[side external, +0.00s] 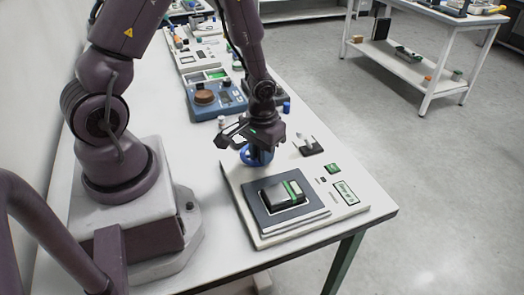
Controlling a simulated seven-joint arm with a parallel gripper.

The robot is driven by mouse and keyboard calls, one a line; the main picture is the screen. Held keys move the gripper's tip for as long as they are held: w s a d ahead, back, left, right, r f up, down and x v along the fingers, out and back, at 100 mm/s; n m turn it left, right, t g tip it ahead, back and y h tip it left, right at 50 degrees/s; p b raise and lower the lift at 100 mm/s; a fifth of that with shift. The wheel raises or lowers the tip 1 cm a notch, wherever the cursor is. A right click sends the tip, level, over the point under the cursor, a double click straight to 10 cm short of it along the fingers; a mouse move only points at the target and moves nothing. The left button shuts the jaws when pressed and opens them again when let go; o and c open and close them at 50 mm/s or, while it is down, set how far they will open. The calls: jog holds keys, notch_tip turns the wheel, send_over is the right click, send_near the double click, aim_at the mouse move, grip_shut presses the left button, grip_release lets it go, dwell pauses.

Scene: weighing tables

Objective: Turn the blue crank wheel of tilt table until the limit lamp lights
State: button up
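The blue crank wheel (258,157) stands at the back edge of the tilt table, partly hidden by my gripper. The tilt table (262,216) is a dark grey plate on a pale base board near the table's front right corner; I see no clear tilt. A black and silver block with a green band (283,193) lies on the plate. My gripper (251,146) points down right at the wheel. Its fingertips are small and overlap the wheel, so I cannot tell whether they grip it. I cannot pick out the limit lamp or whether it is lit.
A small dark-based device (308,146) stands behind. A blue scale with a brown round weight (205,97) is farther back. The white tabletop's front strip is clear.

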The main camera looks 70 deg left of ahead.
grip_shut()
jog(key=shift+s+a+m, duration=0.1)
jog(key=shift+s+m, duration=0.2)
jog(key=shift+m, duration=0.65)
jog(key=shift+s+a+m, duration=0.1)
jog(key=shift+s+m, duration=0.2)
jog(key=shift+m, duration=0.7)
jog(key=shift+s+m, duration=0.3)
jog(key=shift+m, duration=0.65)
jog(key=o, duration=0.8)
grip_release()
jog(key=shift+r, duration=0.1)
